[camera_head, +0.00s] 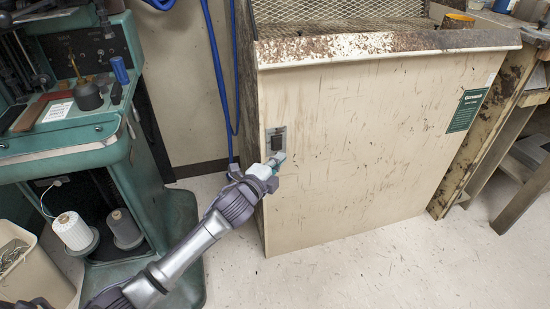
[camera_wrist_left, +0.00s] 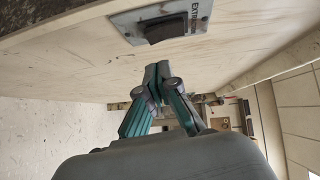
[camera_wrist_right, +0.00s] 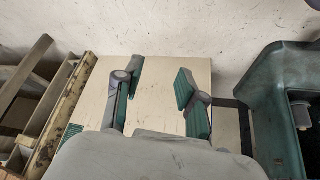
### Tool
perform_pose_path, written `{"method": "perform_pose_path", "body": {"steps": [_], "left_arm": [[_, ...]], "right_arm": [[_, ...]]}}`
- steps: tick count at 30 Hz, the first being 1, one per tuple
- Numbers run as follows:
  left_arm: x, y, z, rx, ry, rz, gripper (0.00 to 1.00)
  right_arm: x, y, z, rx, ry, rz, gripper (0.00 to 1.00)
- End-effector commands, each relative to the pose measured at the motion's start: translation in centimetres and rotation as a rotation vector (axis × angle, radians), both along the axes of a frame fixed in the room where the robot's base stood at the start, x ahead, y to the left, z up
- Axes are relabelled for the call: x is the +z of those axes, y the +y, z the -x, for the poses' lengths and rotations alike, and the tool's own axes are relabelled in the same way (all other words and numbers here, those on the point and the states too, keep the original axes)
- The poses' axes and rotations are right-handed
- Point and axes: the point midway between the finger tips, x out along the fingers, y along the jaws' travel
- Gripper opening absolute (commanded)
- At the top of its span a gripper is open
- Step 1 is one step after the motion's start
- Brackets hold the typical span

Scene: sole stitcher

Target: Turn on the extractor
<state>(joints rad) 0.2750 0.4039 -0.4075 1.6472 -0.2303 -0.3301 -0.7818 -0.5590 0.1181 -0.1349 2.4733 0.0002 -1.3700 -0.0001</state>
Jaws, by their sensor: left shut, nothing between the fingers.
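The extractor (camera_head: 370,140) is a scuffed cream cabinet with a mesh top. Its black rocker switch (camera_head: 277,142) sits on a grey metal plate at the upper left of the front panel. In the left wrist view the switch (camera_wrist_left: 166,29) is large, on a plate with lettering that starts "EXTRAC". My left gripper (camera_head: 278,160) is just below the switch; its fingertips (camera_wrist_left: 157,72) are together and empty, with a small gap to the switch. Whether the switch is on or off I cannot tell. My right gripper (camera_wrist_right: 158,80) is open and empty, seen in its wrist view.
A green stitching machine (camera_head: 75,140) with thread cones (camera_head: 75,232) stands at the left. A blue hose (camera_head: 228,90) hangs beside the extractor. A wooden bench (camera_head: 515,120) stands at the right. The floor (camera_head: 340,278) in front of the panel is clear.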

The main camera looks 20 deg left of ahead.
Motion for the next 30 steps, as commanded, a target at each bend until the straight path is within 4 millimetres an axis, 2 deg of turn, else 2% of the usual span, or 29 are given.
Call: {"method": "perform_pose_path", "body": {"steps": [3,9,22,28,30], "left_arm": [[-0.4,1.0,-1.2,0.003,0.002,-0.004,0.00],[-0.4,1.6,-2.2,0.001,0.001,-0.002,0.00],[-0.4,1.8,-2.3,0.002,0.000,-0.003,0.00],[-0.8,2.0,-2.6,0.003,-0.028,-0.020,0.00],[-0.5,2.0,-2.6,0.002,-0.029,-0.020,0.00]], "right_arm": [[0.5,0.6,-1.6,0.007,-0.086,-0.018,0.40],[1.3,1.0,-3.0,0.014,-0.164,-0.036,0.40],[1.4,1.1,-3.3,0.014,-0.180,-0.038,0.40],[3.0,2.0,-5.8,0.026,-0.335,-0.072,0.40],[3.2,2.0,-5.8,0.026,-0.333,-0.072,0.40]]}}
